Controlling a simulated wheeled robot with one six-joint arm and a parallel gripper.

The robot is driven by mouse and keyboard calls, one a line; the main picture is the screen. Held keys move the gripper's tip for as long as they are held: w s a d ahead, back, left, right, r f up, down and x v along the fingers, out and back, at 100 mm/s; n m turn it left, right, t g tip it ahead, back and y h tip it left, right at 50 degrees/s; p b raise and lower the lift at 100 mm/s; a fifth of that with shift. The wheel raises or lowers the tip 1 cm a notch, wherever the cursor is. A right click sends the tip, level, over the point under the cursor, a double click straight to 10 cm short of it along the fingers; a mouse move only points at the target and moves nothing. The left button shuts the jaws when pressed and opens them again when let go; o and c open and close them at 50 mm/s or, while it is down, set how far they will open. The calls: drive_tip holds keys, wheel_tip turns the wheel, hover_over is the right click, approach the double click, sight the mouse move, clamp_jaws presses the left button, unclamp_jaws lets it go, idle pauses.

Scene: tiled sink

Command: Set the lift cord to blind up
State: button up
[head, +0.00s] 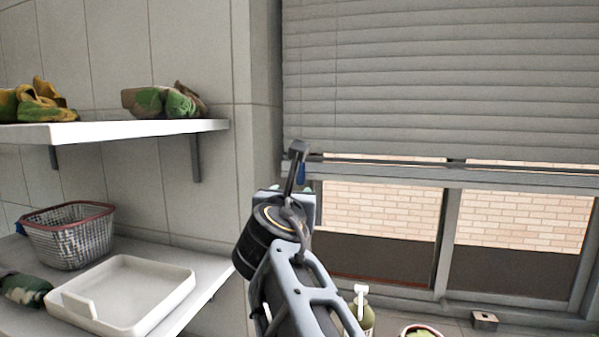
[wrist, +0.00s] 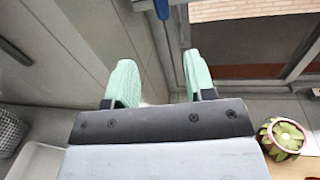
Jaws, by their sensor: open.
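The grey slatted blind (head: 440,80) hangs over the upper part of the window, its bottom edge above the brick view. A small blue piece (head: 301,174), likely the end of the lift cord, shows beside the window's left edge, partly hidden by my arm. In the wrist view a blue piece (wrist: 162,9) shows at the top edge, beyond the fingertips and roughly in line with the gap between them. My gripper (wrist: 160,82) is open and empty, its pale green fingers apart. In the head view its fingers are mostly hidden by my wrist. The cord itself is not clearly visible.
A white shelf (head: 120,130) with folded cloths juts from the left wall. Below are a wire basket (head: 68,240) and a white tray (head: 122,298). A potted succulent (wrist: 285,138), a green bottle (head: 361,311) and a small box (head: 485,320) stand near the sill.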

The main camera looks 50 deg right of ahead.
sight(301, 177)
drive_tip(key=shift+n, duration=0.3)
drive_tip(key=x, duration=0.9)
drive_tip(key=r+p+x, duration=0.1)
drive_tip(key=x, duration=0.3)
drive_tip(key=shift+d, duration=0.45)
drive_tip(key=shift+s, duration=0.1)
clamp_jaws()
